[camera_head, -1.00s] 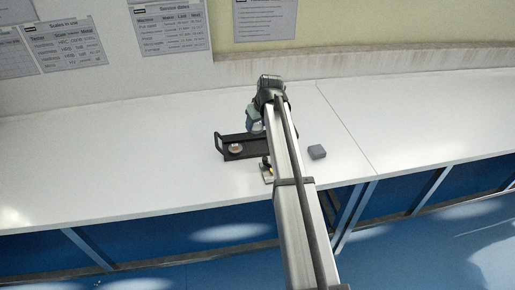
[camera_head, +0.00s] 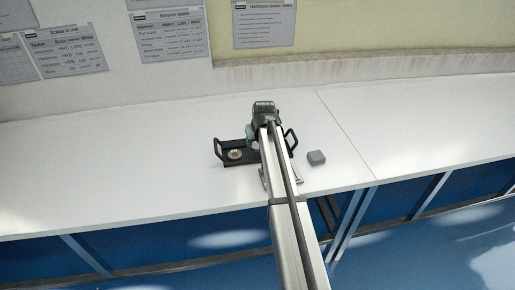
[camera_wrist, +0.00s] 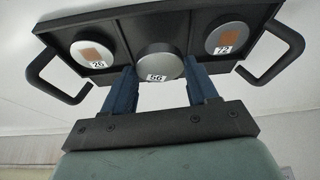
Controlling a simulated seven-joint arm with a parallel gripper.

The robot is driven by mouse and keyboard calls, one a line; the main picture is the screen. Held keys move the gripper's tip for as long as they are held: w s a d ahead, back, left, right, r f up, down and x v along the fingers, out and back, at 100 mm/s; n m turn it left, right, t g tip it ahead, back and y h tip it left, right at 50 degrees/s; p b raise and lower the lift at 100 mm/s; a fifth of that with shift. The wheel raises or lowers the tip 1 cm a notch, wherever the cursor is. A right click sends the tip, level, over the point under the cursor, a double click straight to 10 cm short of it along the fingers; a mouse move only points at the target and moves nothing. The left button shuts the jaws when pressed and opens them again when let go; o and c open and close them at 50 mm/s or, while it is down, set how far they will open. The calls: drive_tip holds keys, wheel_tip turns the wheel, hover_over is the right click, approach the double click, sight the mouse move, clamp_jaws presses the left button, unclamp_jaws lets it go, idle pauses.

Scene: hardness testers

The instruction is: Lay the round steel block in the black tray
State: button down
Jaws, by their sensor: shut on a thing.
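The black tray (camera_head: 250,161) lies on the white bench, partly behind my arm in the head view. It also shows at the top of the wrist view (camera_wrist: 129,30), with a looped handle at each end. A round steel block marked 56 (camera_wrist: 160,65) is between my gripper's blue fingers (camera_wrist: 160,78), at the tray's middle, between two other discs. My gripper is shut on this block. I cannot tell whether the block touches the tray floor. In the head view my arm hides the fingertips and this block.
In the tray are a disc marked 26 (camera_wrist: 94,51) on the left and a disc marked 72 (camera_wrist: 229,38) on the right, each with a copper-coloured patch. The bench is clear on the far left and right.

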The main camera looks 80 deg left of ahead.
sight(257, 146)
drive_tip(key=shift+f, duration=1.6)
drive_tip(key=shift+f, duration=0.15)
drive_tip(key=shift+c, duration=1.5)
unclamp_jaws()
drive_tip(key=v, duration=1.2)
